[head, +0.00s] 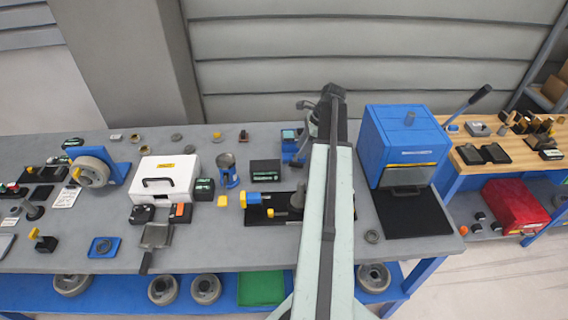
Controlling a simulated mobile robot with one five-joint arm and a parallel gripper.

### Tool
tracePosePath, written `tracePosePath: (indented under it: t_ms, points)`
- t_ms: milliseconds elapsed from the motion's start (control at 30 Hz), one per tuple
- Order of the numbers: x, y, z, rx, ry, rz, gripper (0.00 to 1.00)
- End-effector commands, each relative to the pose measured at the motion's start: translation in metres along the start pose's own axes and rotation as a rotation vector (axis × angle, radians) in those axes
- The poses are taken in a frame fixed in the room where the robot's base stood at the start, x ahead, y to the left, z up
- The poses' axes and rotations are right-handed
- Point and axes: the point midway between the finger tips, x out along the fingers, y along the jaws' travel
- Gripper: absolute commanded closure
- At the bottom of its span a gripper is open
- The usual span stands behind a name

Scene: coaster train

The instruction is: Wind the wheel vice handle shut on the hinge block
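What looks like the wheel vice (256,199) stands on a black base plate on the grey bench, left of my arm. It has a blue body with yellow parts on its left and a small yellow piece in front. A dark upright part (300,195) stands at its right, close to my arm. My arm crosses the right part of the base plate and hides what lies behind it. I cannot make out the handle or the hinge block with certainty. My gripper does not show; the arm's upper end is a dark joint above the bench's back edge.
A white case (165,179) and a blue-framed wheel (92,170) stand to the left. A blue cabinet (399,140) with a black mat (412,212) stands to the right. A small blue stand (229,172) is behind the vice. The bench front below the vice is clear.

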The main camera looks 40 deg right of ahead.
Motion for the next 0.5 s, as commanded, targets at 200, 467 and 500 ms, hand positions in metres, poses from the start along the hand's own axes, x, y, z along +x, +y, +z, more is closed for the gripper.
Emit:
tracePosePath:
  t_ms: [200,467,500]
  points:
    - [0.013,-0.001,0.007,-0.013,0.0,0.005,0.6]
    - [0.061,0.0,0.011,-0.022,0.0,0.009,0.6]
    - [0.068,0.0,0.011,-0.022,0.0,0.009,0.6]
